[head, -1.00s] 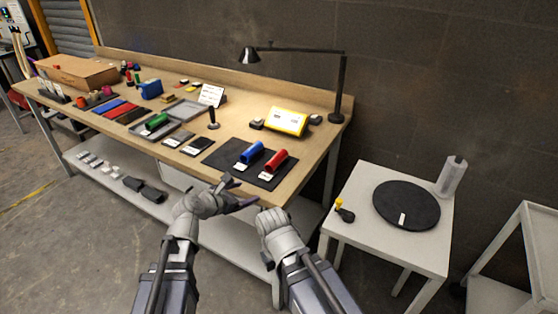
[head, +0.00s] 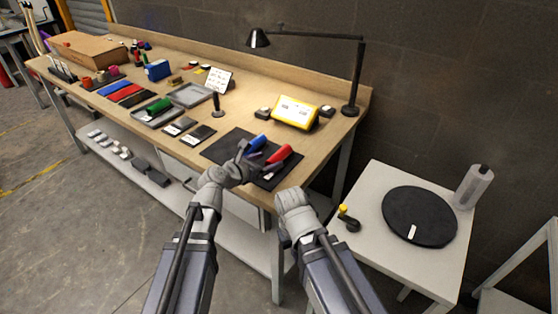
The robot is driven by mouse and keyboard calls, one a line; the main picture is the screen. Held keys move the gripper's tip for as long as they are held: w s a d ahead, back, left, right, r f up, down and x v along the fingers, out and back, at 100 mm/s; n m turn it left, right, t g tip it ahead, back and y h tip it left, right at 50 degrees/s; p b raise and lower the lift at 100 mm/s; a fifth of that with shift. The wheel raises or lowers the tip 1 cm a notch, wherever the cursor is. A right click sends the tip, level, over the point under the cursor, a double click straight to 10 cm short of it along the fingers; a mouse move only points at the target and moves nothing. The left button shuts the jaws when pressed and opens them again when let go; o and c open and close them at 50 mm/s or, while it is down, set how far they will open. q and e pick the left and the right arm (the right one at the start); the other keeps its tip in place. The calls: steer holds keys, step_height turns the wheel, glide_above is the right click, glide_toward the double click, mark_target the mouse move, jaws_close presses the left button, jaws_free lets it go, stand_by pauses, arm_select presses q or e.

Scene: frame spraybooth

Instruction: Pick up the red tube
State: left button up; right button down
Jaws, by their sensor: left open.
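The red tube (head: 279,155) lies on the black mat (head: 222,150) at the near right end of the workbench. The blue tube (head: 257,142) lies just to its left on the same mat. My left gripper (head: 258,160) is open, with its fingers over the mat in front of the two tubes. It hides part of the blue tube and the near part of the mat. Whether a finger touches a tube I cannot tell. My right gripper (head: 291,197) is low, in front of the bench's near edge; its fingers are not clearly seen.
A yellow device (head: 295,112) and a black desk lamp (head: 351,75) stand behind the mat. A green tube (head: 159,105) lies in a grey tray farther left. A white side table (head: 376,176) with a black disc (head: 419,216) stands at right.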

mark_target(278, 158)
arm_select(q)
steer(key=shift+w+d+f, duration=0.3)
steer(key=shift+w+d, duration=0.1)
steer(key=shift+w, duration=0.1)
steer(key=b+x, duration=0.1)
steer(key=x, duration=0.1)
steer(key=b+x, duration=0.1)
steer(key=x, duration=0.1)
steer(key=shift+f, duration=0.3)
steer(key=shift+w+d+f, duration=0.1)
steer(key=shift+w+d, duration=0.2)
steer(key=shift+d, duration=0.05)
jaws_close()
